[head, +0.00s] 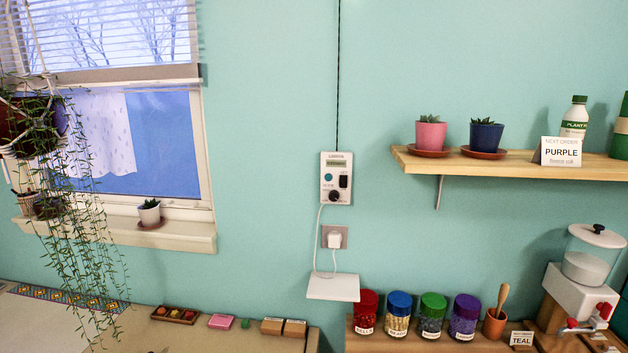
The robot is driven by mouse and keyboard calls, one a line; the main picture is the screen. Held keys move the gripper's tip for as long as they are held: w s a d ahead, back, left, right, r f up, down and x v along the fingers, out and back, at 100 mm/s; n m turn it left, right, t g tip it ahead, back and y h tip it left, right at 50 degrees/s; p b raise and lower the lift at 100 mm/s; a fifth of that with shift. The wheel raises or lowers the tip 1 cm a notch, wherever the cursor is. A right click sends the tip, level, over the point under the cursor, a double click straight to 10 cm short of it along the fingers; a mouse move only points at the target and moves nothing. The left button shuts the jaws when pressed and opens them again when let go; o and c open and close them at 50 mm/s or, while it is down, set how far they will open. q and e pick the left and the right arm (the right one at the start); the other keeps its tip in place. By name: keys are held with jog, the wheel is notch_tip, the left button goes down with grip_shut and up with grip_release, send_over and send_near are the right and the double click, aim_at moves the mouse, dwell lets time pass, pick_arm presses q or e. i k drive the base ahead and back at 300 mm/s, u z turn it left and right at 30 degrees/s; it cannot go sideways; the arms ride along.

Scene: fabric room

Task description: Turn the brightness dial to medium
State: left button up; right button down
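A white control box (336,178) is mounted on the teal wall near the middle of the head view. It has a small display at its top, a round teal button on its left and a dark switch on its right. A black round dial (334,196) sits at its lower part. The dial's markings and pointer are too small to read. Neither of my grippers is in view.
A white plug (334,240) with a cable and a small white shelf (333,287) are below the box. Lidded jars (398,314) stand lower right. A wooden shelf (510,164) with pots juts out at right. A hanging plant (70,200) trails at left.

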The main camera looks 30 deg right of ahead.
aim_at(334, 195)
jog(key=k, duration=1.3)
jog(key=z, duration=0.7)
jog(key=i, duration=0.55)
jog(key=z, duration=0.65)
jog(key=i, duration=0.45)
